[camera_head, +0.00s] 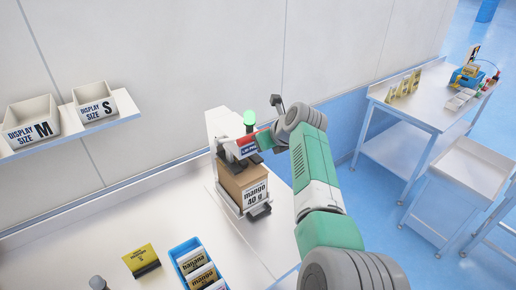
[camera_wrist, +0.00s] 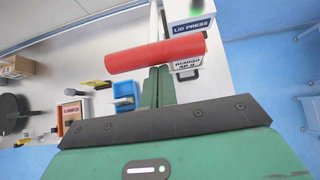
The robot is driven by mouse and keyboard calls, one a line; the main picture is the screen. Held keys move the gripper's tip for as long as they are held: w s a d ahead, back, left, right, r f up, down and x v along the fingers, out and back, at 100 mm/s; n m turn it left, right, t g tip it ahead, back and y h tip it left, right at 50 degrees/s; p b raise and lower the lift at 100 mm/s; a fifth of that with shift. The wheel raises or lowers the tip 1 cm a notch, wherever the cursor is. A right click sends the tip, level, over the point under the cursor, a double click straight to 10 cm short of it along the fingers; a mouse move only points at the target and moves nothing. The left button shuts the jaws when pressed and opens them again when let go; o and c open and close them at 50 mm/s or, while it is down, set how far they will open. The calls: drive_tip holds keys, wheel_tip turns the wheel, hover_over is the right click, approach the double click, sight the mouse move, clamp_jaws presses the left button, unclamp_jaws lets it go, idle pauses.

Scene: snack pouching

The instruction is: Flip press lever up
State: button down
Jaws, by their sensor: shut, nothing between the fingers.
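The lid press (camera_head: 216,125) stands on the counter against the wall, with a green lamp (camera_head: 249,117) on top. A box marked "mango 40 g" (camera_head: 232,182) sits in it. The lever's red handle (camera_wrist: 155,55) lies across the front of my fingers in the wrist view, and a bit of red shows at the press front in the head view. My gripper (camera_wrist: 157,72) is shut and empty, its fingertips right at the handle. Whether they touch it cannot be told.
A blue bin (camera_head: 183,247) of pouches and a yellow pouch card (camera_head: 141,258) stand on the counter left of the press. Display trays (camera_head: 30,122) sit on a wall shelf. A side table (camera_head: 430,105) stands apart at right. The counter's left part is mostly clear.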

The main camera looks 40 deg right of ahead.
drive_tip(key=shift+w+r, duration=0.2)
drive_tip(key=shift+r, duration=0.4)
drive_tip(key=shift+w+r, duration=0.2)
drive_tip(key=shift+r, duration=0.35)
drive_tip(key=shift+a, duration=0.1)
drive_tip(key=shift+r+p, duration=0.1)
drive_tip(key=shift+p, duration=0.5)
drive_tip(key=s+f+p, duration=0.4)
drive_tip(key=p, duration=0.1)
wheel_tip(320, 180, up, 9)
drive_tip(key=s+b, duration=0.2)
drive_tip(key=b, duration=0.1)
drive_tip(key=shift+s, duration=0.3)
